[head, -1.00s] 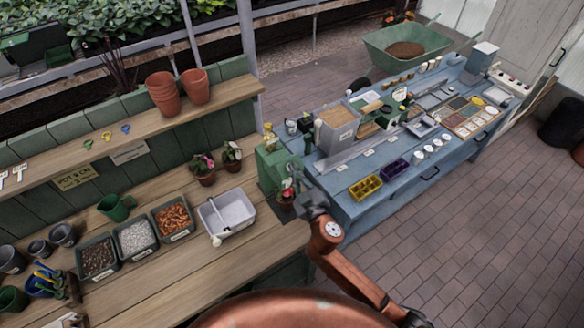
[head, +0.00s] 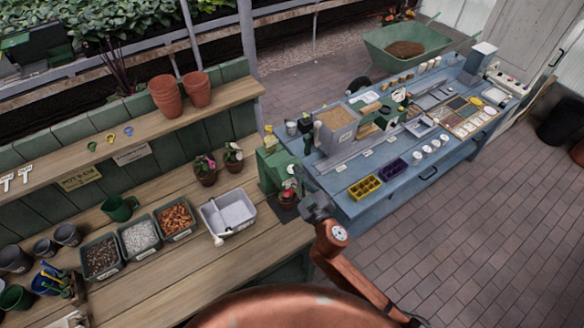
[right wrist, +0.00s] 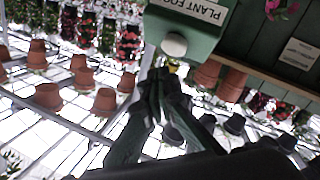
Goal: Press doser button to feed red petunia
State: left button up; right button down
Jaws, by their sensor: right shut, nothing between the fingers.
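The green doser box (head: 272,168) stands at the right end of the wooden bench. In the right wrist view its front (right wrist: 185,22) carries a label, partly cut off, reading "PLANT FO", with a round white button (right wrist: 173,45) below it. A pot with a red bloom (head: 287,199) stands at the doser's foot, close to my gripper. My right gripper (head: 312,204) is just right of the doser and pot. In the wrist view its closed, empty fingertips (right wrist: 163,76) appear just below the button; contact cannot be told. My left gripper is not in view.
Two potted flowers (head: 206,168) and a white tub (head: 228,214) stand left of the doser. Bins of pebbles (head: 138,236) and bark fill the bench further left. A blue table (head: 345,205) with trays stands to the right.

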pick_arm(q)
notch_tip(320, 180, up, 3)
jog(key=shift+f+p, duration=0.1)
jog(key=shift+p, duration=1.05)
pick_arm(e)
jog(key=s+r, duration=0.1)
jog(key=s+d+r, duration=0.1)
jog(key=shift+d+r, duration=0.25)
jog(key=shift+r, duration=0.05)
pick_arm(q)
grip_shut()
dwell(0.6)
